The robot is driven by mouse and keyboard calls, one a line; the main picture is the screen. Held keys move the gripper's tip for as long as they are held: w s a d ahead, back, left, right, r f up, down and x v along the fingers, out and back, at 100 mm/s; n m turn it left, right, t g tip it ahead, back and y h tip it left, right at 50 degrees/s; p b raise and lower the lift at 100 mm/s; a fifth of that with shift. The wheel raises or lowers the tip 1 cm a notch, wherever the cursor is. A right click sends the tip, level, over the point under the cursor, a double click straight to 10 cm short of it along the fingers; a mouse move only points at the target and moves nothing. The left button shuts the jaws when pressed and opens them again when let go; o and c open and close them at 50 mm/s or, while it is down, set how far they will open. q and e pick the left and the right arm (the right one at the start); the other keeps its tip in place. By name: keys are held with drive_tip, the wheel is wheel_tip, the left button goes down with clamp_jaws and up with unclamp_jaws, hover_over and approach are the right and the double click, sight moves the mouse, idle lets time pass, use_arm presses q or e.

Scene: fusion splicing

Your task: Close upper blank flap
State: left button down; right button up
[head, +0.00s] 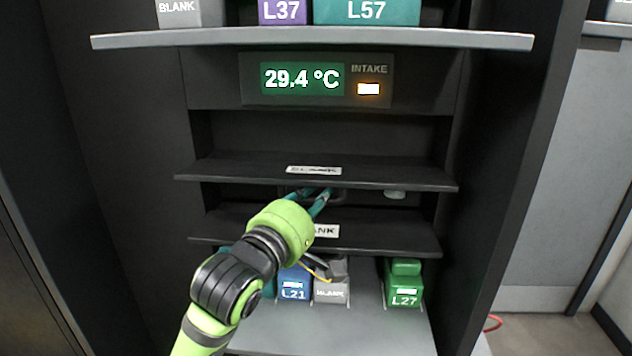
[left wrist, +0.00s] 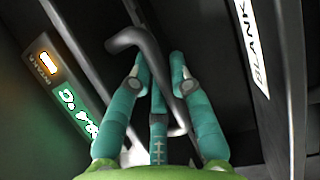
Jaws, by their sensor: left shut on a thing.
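The upper blank flap (head: 400,175) is a dark panel with a white label, jutting forward below the display. A similar lower blank flap (head: 390,233) juts out beneath it, its label partly hidden by my wrist. My left gripper (head: 320,193) reaches in at the underside of the upper flap's front edge. In the left wrist view its teal fingers (left wrist: 160,72) are shut on a dark bent bar handle (left wrist: 128,38). A labelled panel edge (left wrist: 268,50) is at right there; I cannot tell which flap it is. My right gripper is not in view.
A temperature display (head: 302,79) with a lit intake lamp sits above. A grey shelf (head: 310,38) with labelled blocks juts out higher up. Below are a blue L21 block (head: 294,284), a grey BLANK block (head: 331,288) and a green L27 block (head: 404,284). Cabinet walls flank both sides.

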sight(313, 177)
use_arm(q)
wheel_tip(313, 177, up, 2)
drive_tip(key=g+p, duration=0.1)
drive_tip(key=p, duration=0.3)
drive_tip(key=shift+s+r+n+g+y, duration=0.15)
drive_tip(key=shift+n+g+y, duration=0.15)
drive_tip(key=shift+g+y, duration=0.1)
drive_tip(key=shift+r+p, duration=0.1)
drive_tip(key=shift+p, duration=0.35)
drive_tip(key=shift+r+g, duration=0.1)
drive_tip(key=shift+g, duration=0.3)
drive_tip(key=shift+r+n+g+y, duration=0.4)
drive_tip(key=shift+r+n+g, duration=0.2)
drive_tip(key=shift+g, duration=0.5)
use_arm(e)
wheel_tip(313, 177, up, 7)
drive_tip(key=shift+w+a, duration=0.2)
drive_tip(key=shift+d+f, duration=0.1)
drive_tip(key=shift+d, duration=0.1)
